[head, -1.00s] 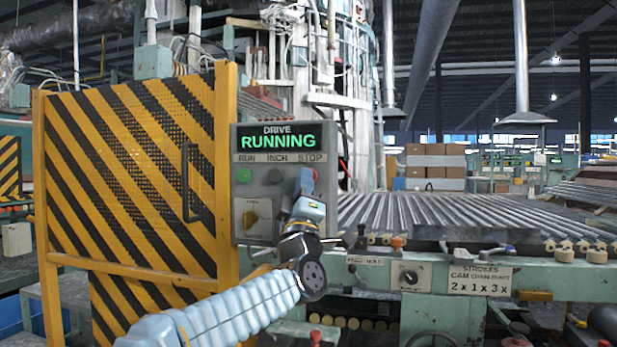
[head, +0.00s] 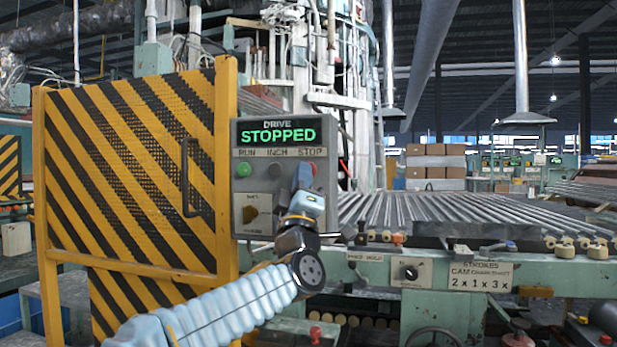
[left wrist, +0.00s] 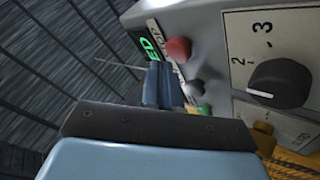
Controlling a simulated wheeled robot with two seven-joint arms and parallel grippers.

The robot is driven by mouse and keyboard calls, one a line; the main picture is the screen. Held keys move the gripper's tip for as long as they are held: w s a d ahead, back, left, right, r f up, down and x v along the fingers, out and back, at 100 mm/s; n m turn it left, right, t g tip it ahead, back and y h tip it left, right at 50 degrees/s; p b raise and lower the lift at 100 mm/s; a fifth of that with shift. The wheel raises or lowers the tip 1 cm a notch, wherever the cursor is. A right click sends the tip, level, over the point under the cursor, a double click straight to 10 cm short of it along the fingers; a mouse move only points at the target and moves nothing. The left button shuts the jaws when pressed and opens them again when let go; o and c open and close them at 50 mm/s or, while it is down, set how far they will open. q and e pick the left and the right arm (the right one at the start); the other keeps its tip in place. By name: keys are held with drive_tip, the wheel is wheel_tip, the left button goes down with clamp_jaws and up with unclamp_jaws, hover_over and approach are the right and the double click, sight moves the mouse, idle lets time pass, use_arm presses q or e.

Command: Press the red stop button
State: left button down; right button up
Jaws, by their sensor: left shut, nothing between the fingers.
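The grey drive panel (head: 285,220) stands left of the middle in the head view, and its display (head: 277,136) reads STOPPED in green. The red stop button (head: 314,169) is at its upper right, partly hidden by my left gripper (head: 303,178). In the left wrist view the red button (left wrist: 178,49) shows just beyond and right of the fingertips (left wrist: 163,80). My left gripper is shut and empty, in front of the panel. I cannot tell whether the fingertips touch the button. My right gripper is not in view.
The panel also bears a green run button (head: 243,170), a dark inch button (head: 274,171) and a selector knob (head: 250,214). A yellow-black striped guard (head: 140,180) stands to the left. A roller table (head: 450,215) extends to the right.

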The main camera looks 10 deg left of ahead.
use_arm(q)
drive_tip(key=shift+s, duration=0.1)
drive_tip(key=s+b, duration=0.3)
drive_tip(key=s, duration=0.2)
drive_tip(key=shift+a, duration=0.1)
idle(0.4)
idle(0.6)
